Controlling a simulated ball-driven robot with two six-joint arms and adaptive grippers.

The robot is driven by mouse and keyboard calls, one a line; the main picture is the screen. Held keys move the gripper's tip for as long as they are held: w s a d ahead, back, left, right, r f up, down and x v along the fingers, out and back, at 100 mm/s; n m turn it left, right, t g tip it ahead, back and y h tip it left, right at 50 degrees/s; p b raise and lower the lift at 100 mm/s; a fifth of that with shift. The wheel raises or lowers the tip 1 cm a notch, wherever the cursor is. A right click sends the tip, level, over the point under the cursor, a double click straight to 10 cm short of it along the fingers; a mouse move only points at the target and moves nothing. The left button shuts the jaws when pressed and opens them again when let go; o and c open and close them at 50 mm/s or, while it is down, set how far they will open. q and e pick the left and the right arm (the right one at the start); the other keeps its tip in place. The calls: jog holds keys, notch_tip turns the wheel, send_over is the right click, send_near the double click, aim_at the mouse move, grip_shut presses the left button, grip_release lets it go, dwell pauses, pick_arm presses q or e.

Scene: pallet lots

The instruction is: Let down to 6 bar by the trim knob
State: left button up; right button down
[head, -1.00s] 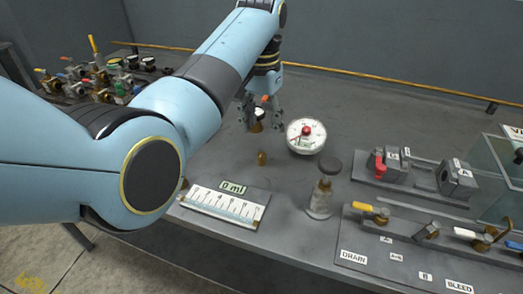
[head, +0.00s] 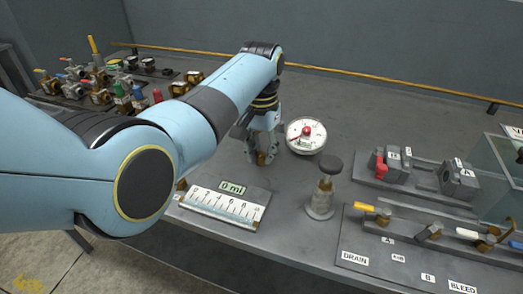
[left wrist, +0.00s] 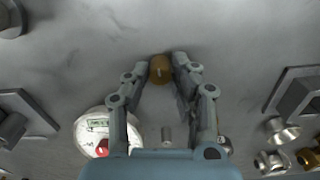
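A small brass knob (head: 262,159) stands on the table, unlabelled as far as I can see. My left gripper (head: 262,153) is down at it from above. In the left wrist view, the brass knob (left wrist: 161,69) sits between the fingertips (left wrist: 161,66), which appear to close on its two sides. The round white gauge (head: 305,147) with a red centre is right of the gripper and also shows in the left wrist view (left wrist: 92,125). Its reading is too small to tell. My right gripper is not in view.
A scale panel (head: 222,204) with a "0 ml" display lies in front. A dark-topped plunger (head: 325,185) stands right of it. The DRAIN and BLEED valve board (head: 400,250) and block fixture (head: 420,180) are at right. Several valves (head: 100,85) crowd the back left.

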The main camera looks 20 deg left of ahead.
aim_at(261, 154)
pick_arm(q)
grip_shut()
jog(key=n+p, duration=0.2)
jog(key=shift+r+p, duration=0.3)
jog(key=shift+f+n+p, duration=0.25)
jog(key=shift+n+p, duration=0.2)
jog(key=shift+n, duration=0.55)
jog(key=o, duration=0.5)
grip_release()
jog(key=shift+o, duration=0.2)
notch_tip(261, 154, up, 12)
